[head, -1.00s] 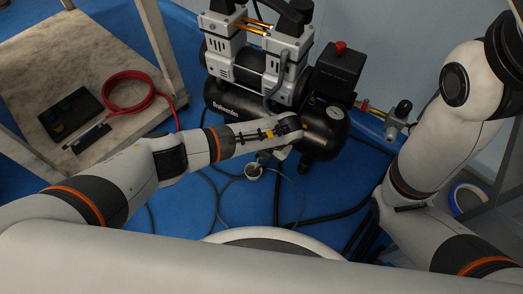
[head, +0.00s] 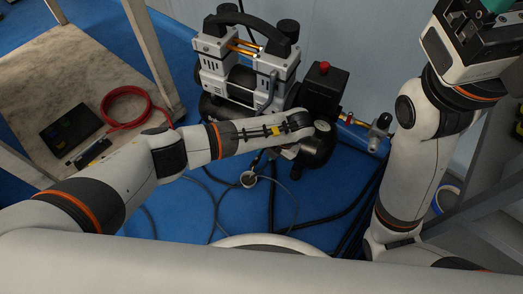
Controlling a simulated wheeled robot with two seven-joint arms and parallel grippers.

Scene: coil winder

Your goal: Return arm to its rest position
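My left arm reaches in from the left across the front of the air compressor (head: 250,70). My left gripper (head: 262,160) hangs below its wrist, low in front of the compressor's tank. It is small, dark and partly hidden by the wrist, so its opening is unclear. My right arm rises on the right, and my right gripper (head: 480,22) is at the top right corner, cut off by the frame. A teal thing shows beside it; whether it is held is unclear.
A worn cart (head: 70,35) on the left carries a red coiled hose (head: 125,122) and a dark tray (head: 70,131). Black cables (head: 325,222) cross the blue floor. A grey shelf (head: 490,190) and a blue-white roll (head: 447,198) are at the right.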

